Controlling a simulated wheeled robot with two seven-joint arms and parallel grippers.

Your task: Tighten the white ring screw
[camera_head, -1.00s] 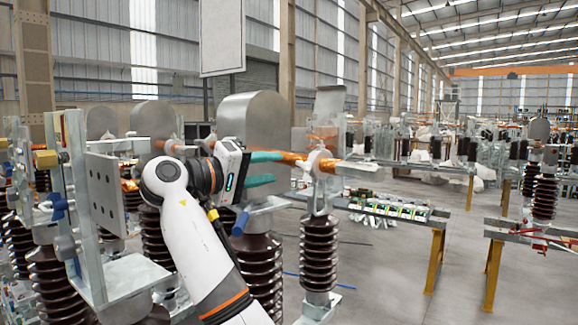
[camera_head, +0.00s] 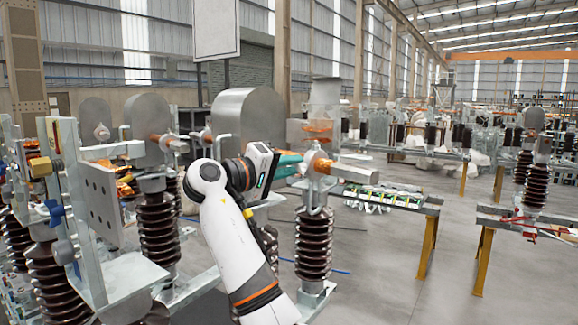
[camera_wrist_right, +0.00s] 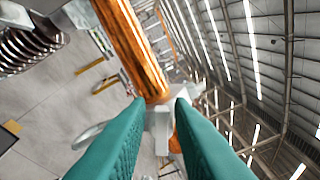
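My right gripper (camera_head: 292,166) has teal fingers and reaches from the left to the metal fitting on top of a brown ribbed insulator (camera_head: 313,245). In the right wrist view its fingers (camera_wrist_right: 160,103) are apart. A pale white block-like piece (camera_wrist_right: 161,128), likely part of the white ring screw, shows in the gap around the fingertips; I cannot tell whether they touch it. A grey-white loop (camera_wrist_right: 90,133) is partly hidden behind the left finger. A copper-coloured rod (camera_wrist_right: 133,45) runs up from there. My left gripper is not in view.
A metal frame with a perforated plate (camera_head: 103,200) stands at the left.

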